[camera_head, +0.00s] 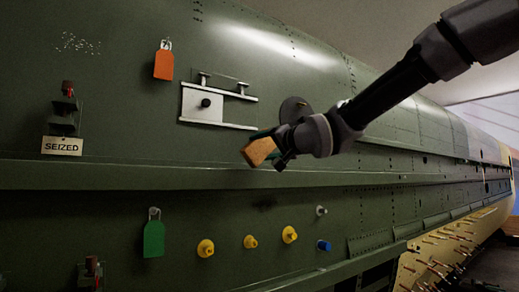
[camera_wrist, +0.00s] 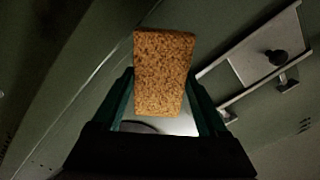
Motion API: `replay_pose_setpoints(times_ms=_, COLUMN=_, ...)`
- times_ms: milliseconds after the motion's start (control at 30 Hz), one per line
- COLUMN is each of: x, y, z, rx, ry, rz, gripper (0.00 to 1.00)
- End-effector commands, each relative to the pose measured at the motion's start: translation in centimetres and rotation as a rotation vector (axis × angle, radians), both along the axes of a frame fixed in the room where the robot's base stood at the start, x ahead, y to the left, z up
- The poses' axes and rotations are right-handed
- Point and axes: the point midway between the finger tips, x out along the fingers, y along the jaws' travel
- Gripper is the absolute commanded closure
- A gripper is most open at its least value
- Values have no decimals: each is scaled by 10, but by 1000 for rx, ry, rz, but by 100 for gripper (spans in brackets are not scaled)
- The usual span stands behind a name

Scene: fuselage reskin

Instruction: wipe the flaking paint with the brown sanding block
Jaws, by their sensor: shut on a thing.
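The brown sanding block (camera_head: 258,152) is held in my gripper (camera_head: 270,147), in front of the green fuselage skin, right of centre in the head view. In the wrist view the block (camera_wrist: 164,70) is speckled brown and sits between the two dark green fingers of my gripper (camera_wrist: 162,98), which are shut on its sides. The block looks apart from the skin. A patch of pale flecks, which looks like the flaking paint (camera_head: 78,43), is at the upper left of the head view. It is far left of my gripper and does not show clearly in the wrist view.
A white sliding bracket with a black knob (camera_head: 201,104) stands out left of my gripper. An orange tag (camera_head: 163,64), a dark latch (camera_head: 66,103) and a "SEIZED" sign (camera_head: 62,146) lie towards the flecks. A long ledge (camera_head: 150,174) runs below, with yellow knobs (camera_head: 250,241) and a green tag (camera_head: 154,238) under it.

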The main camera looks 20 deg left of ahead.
Motion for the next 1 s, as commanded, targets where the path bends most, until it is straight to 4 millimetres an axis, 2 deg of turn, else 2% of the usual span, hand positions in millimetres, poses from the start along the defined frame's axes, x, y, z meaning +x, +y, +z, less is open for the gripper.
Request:
replay_pose_setpoints(times_ms=333, x=-2, y=-2, z=0, rx=-1, ry=-1, rz=0, gripper=68)
replay_pose_setpoints(times_ms=700, x=-19, y=-23, z=0, rx=-1, ry=-1, rz=0, gripper=68)
replay_pose_setpoints(times_ms=1000, x=-20, y=-24, z=0, rx=-1, ry=-1, rz=0, gripper=68)
